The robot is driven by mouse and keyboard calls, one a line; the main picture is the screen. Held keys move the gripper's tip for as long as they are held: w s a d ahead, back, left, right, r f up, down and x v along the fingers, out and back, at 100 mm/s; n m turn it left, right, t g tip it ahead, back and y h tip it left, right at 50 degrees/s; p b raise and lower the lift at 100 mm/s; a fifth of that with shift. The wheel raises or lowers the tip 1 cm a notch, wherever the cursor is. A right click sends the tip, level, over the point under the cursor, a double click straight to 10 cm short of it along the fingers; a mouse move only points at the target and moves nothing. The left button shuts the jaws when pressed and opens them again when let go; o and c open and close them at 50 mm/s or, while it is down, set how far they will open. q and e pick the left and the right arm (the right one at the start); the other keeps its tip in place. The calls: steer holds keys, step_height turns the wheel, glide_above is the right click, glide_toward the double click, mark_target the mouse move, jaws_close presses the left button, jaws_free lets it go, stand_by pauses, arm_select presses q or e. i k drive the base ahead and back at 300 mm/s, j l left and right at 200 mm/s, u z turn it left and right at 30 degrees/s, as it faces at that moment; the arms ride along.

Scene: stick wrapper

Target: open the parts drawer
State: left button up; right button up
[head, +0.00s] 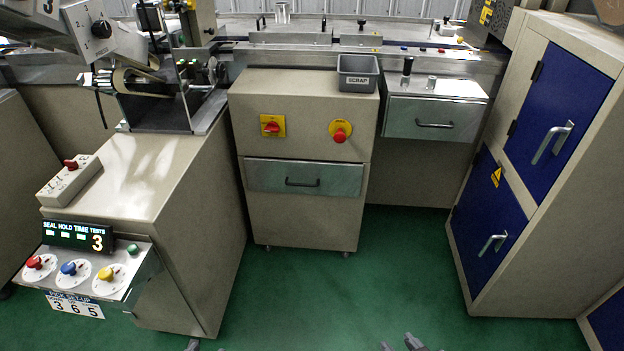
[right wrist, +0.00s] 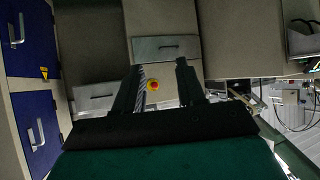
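Two metal-fronted drawers show, and I cannot tell by label which is the parts drawer. One drawer (head: 265,177) is in the middle cabinet, below a red switch and a red button. The other drawer (head: 455,120) is under the conveyor at the right. Both have dark bar handles and look shut. My right gripper (head: 400,345) shows at the bottom edge, apart from both drawers. In the right wrist view its two fingers (right wrist: 158,78) are spread and empty, with the middle drawer (right wrist: 150,46) beyond. Only a tip of my left gripper (head: 192,345) shows at the bottom edge.
A grey scrap bin (head: 357,75) stands on the middle cabinet's top. A sealing station with a dial panel (head: 85,275) stands at the left. A cabinet with blue doors (head: 556,105) stands at the right. The green floor (head: 390,270) in front is clear.

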mark_target(322, 177)
steer(key=i+l+u, duration=0.35)
steer(key=i+l, duration=0.2)
steer(key=i, duration=0.2)
steer(key=i+l+u, duration=0.4)
steer(key=i+l, duration=0.3)
steer(key=i+u, duration=0.1)
steer(key=i, duration=0.35)
